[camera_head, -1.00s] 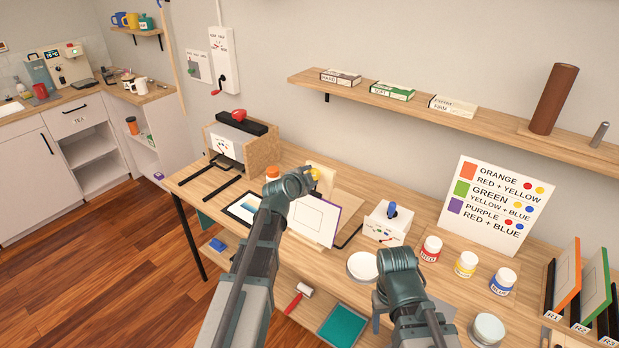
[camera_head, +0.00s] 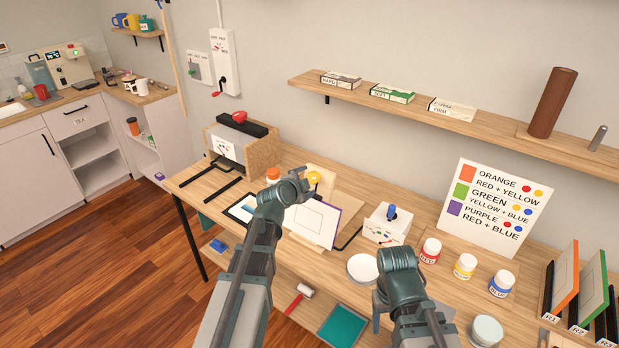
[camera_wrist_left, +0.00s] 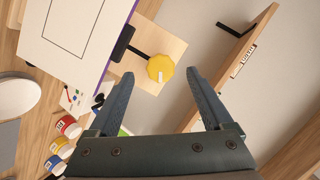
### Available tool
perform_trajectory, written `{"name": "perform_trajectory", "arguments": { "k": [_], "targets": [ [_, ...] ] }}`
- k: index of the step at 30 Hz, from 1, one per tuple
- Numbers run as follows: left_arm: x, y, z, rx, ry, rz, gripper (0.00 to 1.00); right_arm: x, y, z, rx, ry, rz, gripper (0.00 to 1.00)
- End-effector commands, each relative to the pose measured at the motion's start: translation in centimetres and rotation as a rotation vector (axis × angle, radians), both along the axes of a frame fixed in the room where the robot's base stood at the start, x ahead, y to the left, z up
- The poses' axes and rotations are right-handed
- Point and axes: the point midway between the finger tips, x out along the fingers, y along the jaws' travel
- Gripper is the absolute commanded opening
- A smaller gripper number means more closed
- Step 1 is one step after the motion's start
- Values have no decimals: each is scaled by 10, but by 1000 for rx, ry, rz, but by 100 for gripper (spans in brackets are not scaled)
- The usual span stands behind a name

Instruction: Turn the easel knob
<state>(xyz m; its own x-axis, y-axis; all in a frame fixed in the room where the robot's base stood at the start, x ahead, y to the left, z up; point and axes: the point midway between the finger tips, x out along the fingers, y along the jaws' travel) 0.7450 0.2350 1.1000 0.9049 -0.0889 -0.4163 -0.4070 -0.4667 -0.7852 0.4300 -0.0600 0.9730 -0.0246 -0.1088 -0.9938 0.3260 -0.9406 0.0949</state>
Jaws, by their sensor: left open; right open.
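The yellow easel knob (camera_head: 314,178) sits on the upright wooden back of the easel, behind a white canvas with a drawn rectangle (camera_head: 312,220). The left wrist view shows the knob (camera_wrist_left: 160,68) as a yellow faceted disc on a dark stem, just beyond the fingertips. My left gripper (camera_head: 302,181) is open beside the knob; in the left wrist view its fingers (camera_wrist_left: 158,76) point toward it, one on each side in the picture. I cannot tell if they touch it. My right gripper (camera_head: 377,313) is over the front of the desk, mostly hidden by its own arm.
Red (camera_head: 430,251), yellow (camera_head: 465,266) and blue (camera_head: 501,284) paint jars stand on the desk at right. A white box with a blue-handled top (camera_head: 388,224) stands right of the easel. A wall shelf (camera_head: 420,104) runs above. A framed picture (camera_head: 241,208) lies left of the easel.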

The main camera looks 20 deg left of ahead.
Motion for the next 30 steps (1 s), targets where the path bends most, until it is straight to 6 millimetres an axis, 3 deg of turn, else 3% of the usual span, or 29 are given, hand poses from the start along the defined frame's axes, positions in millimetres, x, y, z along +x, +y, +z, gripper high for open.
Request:
{"name": "perform_trajectory", "arguments": {
  "k": [3, 12, 19, 30],
  "targets": [
    [-31, 2, 17, 1, 0, 0, 84, 0, 0, 17, 0, 0, 1, 62],
    [-80, 7, 38, 1, 0, 0, 84, 0, 0, 38, 0, 0, 1, 62],
    [-95, 9, 44, 1, 1, -1, 84, 0, 0, 44, 0, 0, 2, 62],
    [-95, 9, 44, 2, 1, -1, 84, 0, 0, 44, 0, 0, 2, 62]
  ]
}}
